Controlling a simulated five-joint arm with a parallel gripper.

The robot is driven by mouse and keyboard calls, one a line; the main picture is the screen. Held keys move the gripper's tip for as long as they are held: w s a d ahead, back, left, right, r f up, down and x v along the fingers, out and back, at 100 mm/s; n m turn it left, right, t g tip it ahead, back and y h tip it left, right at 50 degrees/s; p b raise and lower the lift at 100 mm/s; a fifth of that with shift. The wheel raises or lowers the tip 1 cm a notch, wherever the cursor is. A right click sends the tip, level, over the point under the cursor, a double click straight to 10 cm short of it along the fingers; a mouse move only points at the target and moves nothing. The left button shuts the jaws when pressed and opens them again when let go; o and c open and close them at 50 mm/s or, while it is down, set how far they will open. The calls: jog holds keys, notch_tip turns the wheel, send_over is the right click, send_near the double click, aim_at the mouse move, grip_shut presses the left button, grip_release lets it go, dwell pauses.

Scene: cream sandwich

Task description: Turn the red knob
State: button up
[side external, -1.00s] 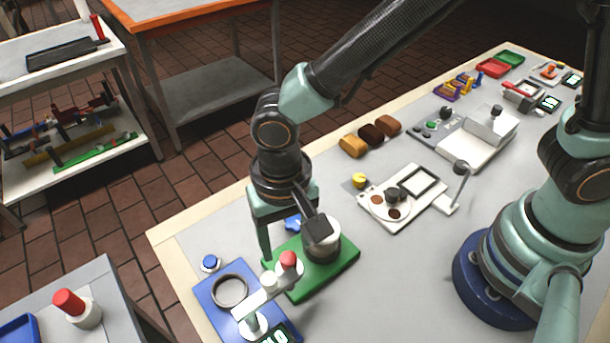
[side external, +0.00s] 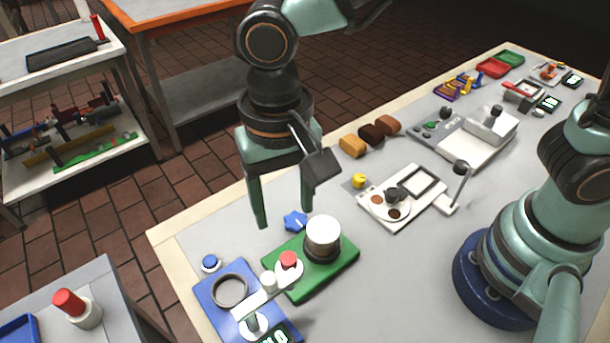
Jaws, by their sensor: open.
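A small red knob (side external: 288,259) sits on a round white base at the front of a green board (side external: 340,262). A white cylinder on a dark base (side external: 323,233) stands upright on the same board. A larger red-topped knob (side external: 68,301) on a white base stands on a separate table at the lower left. My gripper (side external: 285,214) is open and empty, with its fingers pointing down. In the picture it shows above and left of the green board, apart from the small red knob and the white cylinder.
A blue board (side external: 213,304) with a ring and a white lever adjoins the green board. A blue star-shaped knob (side external: 295,221) lies behind it. A white machine with a round plate (side external: 408,215) and several bread-like pieces (side external: 371,134) are farther right.

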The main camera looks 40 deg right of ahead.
aim_at(288, 257)
notch_tip(288, 257, down, 12)
jog(key=n, duration=3)
jog(key=shift+f, duration=0.25)
jog(key=shift+c, duration=0.3)
grip_shut()
